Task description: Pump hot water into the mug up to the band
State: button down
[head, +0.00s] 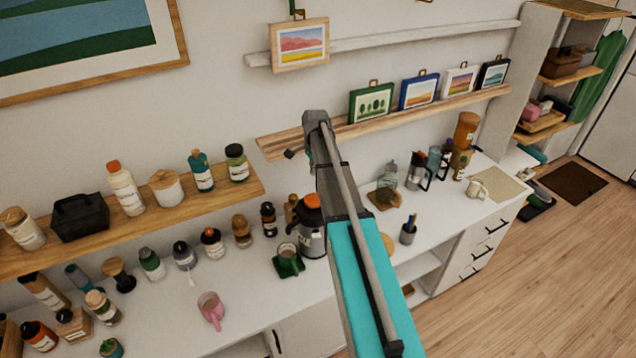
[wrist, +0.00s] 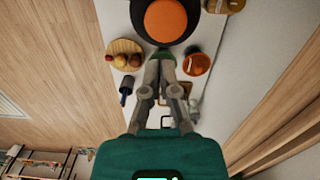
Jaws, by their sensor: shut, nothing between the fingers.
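The pump flask (head: 312,242), dark and grey with an orange top button, stands on the white counter. Its orange button (wrist: 172,20) and black lid fill the top of the wrist view. The height gap to the button cannot be told. My arm hides the gripper in the head view.
A pink mug (head: 211,307) stands to the left on the counter, near several bottles and jars. A wooden shelf with bottles (head: 125,190) and another with small pictures (head: 418,92) hang above. A pen cup (head: 408,232) stands right of the flask.

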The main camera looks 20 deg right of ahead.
aim_at(315, 198)
jog(key=shift+w+d+r+m+p, duration=0.45)
jog(key=shift+w+d+r, duration=0.1)
jog(key=shift+d+r, duration=0.3)
jog(key=shift+f, duration=0.2)
jog(key=f+b, duration=0.9)
jog(key=a+f+b, duration=0.1)
jog(key=f+b, duration=0.3)
jog(key=b, duration=0.1)
jog(key=shift+f, duration=0.3)
dwell(0.6)
jog(key=shift+s+f+b, duration=0.1)
jog(key=shift+f+b, duration=0.9)
jog(key=shift+b, duration=0.05)
jog(key=shift+s, duration=0.1)
